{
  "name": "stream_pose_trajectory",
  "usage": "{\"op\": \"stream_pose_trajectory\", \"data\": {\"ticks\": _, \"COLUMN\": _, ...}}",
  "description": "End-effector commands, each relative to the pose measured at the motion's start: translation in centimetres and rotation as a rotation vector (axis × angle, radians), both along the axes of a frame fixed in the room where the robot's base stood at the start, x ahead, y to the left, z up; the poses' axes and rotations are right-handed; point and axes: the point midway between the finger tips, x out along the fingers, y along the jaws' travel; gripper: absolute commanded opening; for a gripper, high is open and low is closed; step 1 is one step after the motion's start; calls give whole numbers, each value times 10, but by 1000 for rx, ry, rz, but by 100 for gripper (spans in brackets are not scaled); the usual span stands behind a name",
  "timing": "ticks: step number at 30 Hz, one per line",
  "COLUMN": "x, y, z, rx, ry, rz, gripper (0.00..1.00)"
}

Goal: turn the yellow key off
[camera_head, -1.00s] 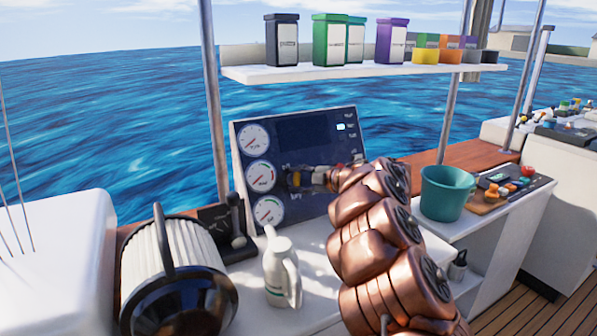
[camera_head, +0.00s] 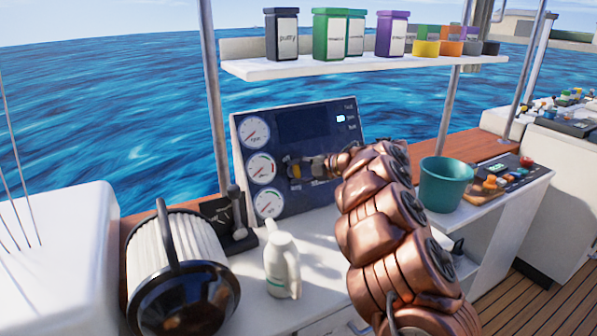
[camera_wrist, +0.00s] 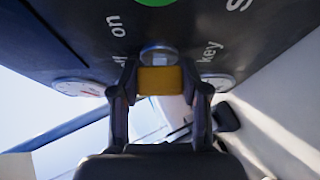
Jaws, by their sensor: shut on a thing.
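The yellow key (camera_wrist: 160,80) sits in a round silver lock on the dark instrument panel, in the wrist view. My gripper (camera_wrist: 158,92) is shut on the key, with one finger on each side of it. Panel lettering reads "on" to the left and "key" to the right of the lock. In the head view my gripper (camera_head: 300,168) reaches the middle of the instrument panel (camera_head: 305,130), right of the gauges. A small yellow patch shows at its tip there, but the key is mostly hidden by the fingers.
A white bottle (camera_head: 281,262) stands on the counter below the panel. A lever (camera_head: 238,213) and a white ribbed drum (camera_head: 172,255) are at left. A teal bucket (camera_head: 446,184) stands at right. A shelf (camera_head: 365,64) with jars is above the panel.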

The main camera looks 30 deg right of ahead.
Motion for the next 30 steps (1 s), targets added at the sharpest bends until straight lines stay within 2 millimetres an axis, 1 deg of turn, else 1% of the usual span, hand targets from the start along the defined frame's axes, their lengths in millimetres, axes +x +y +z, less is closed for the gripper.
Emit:
{"op": "stream_pose_trajectory", "data": {"ticks": 2, "x": 0, "y": 0, "z": -1, "rx": -1, "ry": 3, "rz": 1, "gripper": 10}}
{"op": "stream_pose_trajectory", "data": {"ticks": 3, "x": 0, "y": 0, "z": -1, "rx": -1, "ry": 3, "rz": 1, "gripper": 49}}
{"op": "stream_pose_trajectory", "data": {"ticks": 9, "x": 0, "y": 0, "z": -1, "rx": -1, "ry": 2, "rz": 0, "gripper": 70}}
{"op": "stream_pose_trajectory", "data": {"ticks": 18, "x": 0, "y": 0, "z": 0, "rx": 0, "ry": 1, "rz": 0, "gripper": 71}}
{"op": "stream_pose_trajectory", "data": {"ticks": 22, "x": -5, "y": -3, "z": 2, "rx": -1, "ry": 1, "rz": -2, "gripper": 71}}
{"op": "stream_pose_trajectory", "data": {"ticks": 26, "x": -19, "y": -10, "z": 9, "rx": -2, "ry": 0, "rz": -2, "gripper": 71}}
{"op": "stream_pose_trajectory", "data": {"ticks": 30, "x": -42, "y": -21, "z": 20, "rx": -3, "ry": 1, "rz": -3, "gripper": 71}}
